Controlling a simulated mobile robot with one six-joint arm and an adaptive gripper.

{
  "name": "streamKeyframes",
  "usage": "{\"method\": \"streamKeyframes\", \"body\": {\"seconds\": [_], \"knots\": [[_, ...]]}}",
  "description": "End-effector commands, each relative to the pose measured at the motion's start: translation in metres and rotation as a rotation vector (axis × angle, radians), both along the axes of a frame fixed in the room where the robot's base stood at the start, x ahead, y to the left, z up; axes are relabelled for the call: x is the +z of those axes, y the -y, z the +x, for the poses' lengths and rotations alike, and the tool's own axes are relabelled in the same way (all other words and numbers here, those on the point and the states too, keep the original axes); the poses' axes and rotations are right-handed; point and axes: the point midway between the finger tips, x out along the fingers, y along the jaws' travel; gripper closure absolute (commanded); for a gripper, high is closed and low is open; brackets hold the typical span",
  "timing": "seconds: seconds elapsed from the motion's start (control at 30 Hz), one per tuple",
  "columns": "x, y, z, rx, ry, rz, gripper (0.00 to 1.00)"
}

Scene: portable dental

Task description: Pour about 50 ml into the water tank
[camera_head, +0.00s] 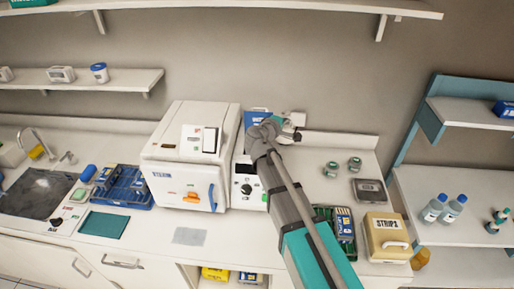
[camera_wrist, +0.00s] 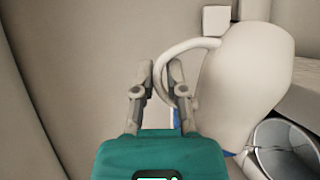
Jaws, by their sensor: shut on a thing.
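My gripper (camera_wrist: 164,80) is shut on the curved handle (camera_wrist: 188,46) of a pale, rounded jug (camera_wrist: 248,72) in the wrist view. The jug fills the right side of that view, its handle between the fingertips. Its contents do not show. A round, dark opening with a pale rim (camera_wrist: 255,150) shows below the jug at the lower right; I cannot tell for sure whether it is the water tank. In the head view my gripper (camera_head: 290,125) is at the back of the counter, right of the white sterilizer (camera_head: 165,150); my arm hides part of what is there.
A unit with a dial (camera_head: 246,188) stands beside the sterilizer. Two small green-topped jars (camera_head: 332,169), a grey scale (camera_head: 370,191) and a yellow STRIPS box (camera_head: 388,237) are to the right. Shelves hang above. Some counter (camera_head: 300,160) near my arm is clear.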

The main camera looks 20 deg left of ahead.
Motion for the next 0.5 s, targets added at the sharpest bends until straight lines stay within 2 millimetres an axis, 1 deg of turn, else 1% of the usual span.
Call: {"method": "streamKeyframes", "body": {"seconds": [0.5], "knots": [[0.0024, -0.0019, -0.0009, 0.001, 0.013, -0.03, 1.0]]}}
